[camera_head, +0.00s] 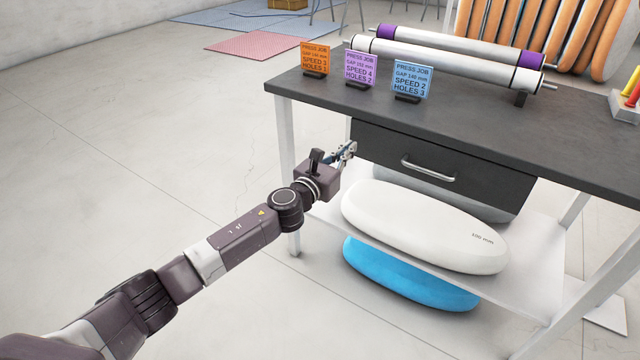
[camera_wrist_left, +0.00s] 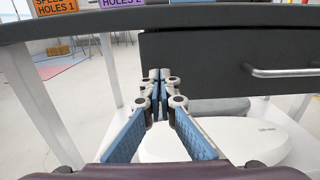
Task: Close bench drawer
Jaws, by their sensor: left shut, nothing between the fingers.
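The bench drawer has a dark front (camera_head: 385,150) with a silver bar handle (camera_head: 428,168). It sits just below the dark bench top (camera_head: 600,170). No open drawer interior shows, and I cannot tell whether a small gap remains. The drawer front (camera_wrist_left: 215,60) and its handle (camera_wrist_left: 285,72) also show in the left wrist view. My left gripper (camera_head: 348,150) is beside the drawer's left edge, left of the handle. Its fingertips (camera_wrist_left: 160,75) are together and empty; whether they touch the front is unclear. My right gripper is not in view.
A shelf below the drawer holds a white inflatable board (camera_head: 420,225); a blue one (camera_head: 410,280) lies under it. Rollers (camera_head: 450,62) and orange, purple and blue cards (camera_head: 412,78) stand on the bench top. A bench leg (camera_head: 288,180) stands left of my gripper.

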